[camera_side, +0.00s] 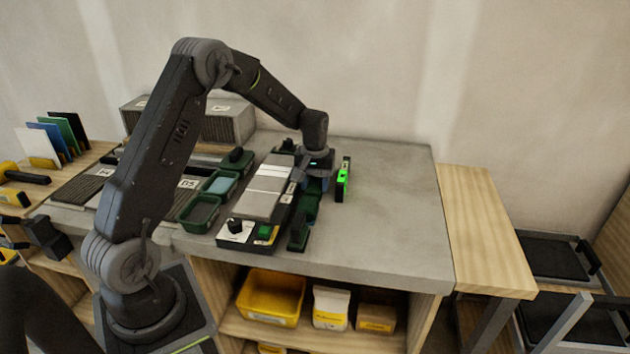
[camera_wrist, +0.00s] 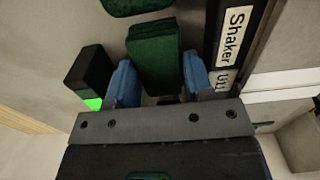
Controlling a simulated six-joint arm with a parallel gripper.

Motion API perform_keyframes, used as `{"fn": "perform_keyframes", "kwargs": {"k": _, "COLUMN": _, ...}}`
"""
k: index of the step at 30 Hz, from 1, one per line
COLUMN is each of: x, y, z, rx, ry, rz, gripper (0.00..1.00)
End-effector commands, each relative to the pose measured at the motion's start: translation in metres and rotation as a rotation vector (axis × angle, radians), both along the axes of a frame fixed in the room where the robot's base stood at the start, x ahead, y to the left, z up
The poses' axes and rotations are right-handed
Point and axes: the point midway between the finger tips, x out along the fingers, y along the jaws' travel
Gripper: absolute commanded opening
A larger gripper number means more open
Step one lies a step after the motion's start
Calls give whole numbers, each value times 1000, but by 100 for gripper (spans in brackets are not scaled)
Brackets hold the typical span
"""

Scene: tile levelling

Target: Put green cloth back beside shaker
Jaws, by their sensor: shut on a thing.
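The shaker (camera_side: 262,195) is a grey-topped machine on the counter, and its "Shaker" label (camera_wrist: 234,38) shows on the right in the wrist view. My gripper (camera_wrist: 158,85), with blue fingers, is shut on a folded dark green cloth (camera_wrist: 154,50). In the side view my gripper (camera_side: 315,186) points down just right of the shaker, and the held cloth is mostly hidden there. I cannot tell whether the cloth touches the counter.
A black device with a lit green face (camera_side: 343,180) stands close to the right of my gripper. Another dark green item (camera_wrist: 135,5) lies at the top edge of the wrist view. Green trays (camera_side: 200,213) sit left of the shaker. The counter's right side (camera_side: 395,215) is clear.

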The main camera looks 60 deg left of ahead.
Motion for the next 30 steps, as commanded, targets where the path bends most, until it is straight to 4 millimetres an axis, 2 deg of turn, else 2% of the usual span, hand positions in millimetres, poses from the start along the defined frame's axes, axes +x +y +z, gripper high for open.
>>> {"fn": "perform_keyframes", "kwargs": {"k": 14, "x": 0, "y": 0, "z": -2, "rx": -1, "ry": 1, "rz": 0, "gripper": 24}}
{"fn": "perform_keyframes", "kwargs": {"k": 15, "x": 0, "y": 0, "z": -2, "rx": -1, "ry": 1, "rz": 0, "gripper": 49}}
{"fn": "perform_keyframes", "kwargs": {"k": 24, "x": 0, "y": 0, "z": -2, "rx": -1, "ry": 1, "rz": 0, "gripper": 77}}
{"fn": "perform_keyframes", "kwargs": {"k": 29, "x": 0, "y": 0, "z": -2, "rx": 0, "ry": 1, "rz": 0, "gripper": 76}}
{"fn": "perform_keyframes", "kwargs": {"k": 30, "x": 0, "y": 0, "z": -2, "rx": 0, "ry": 1, "rz": 0, "gripper": 80}}
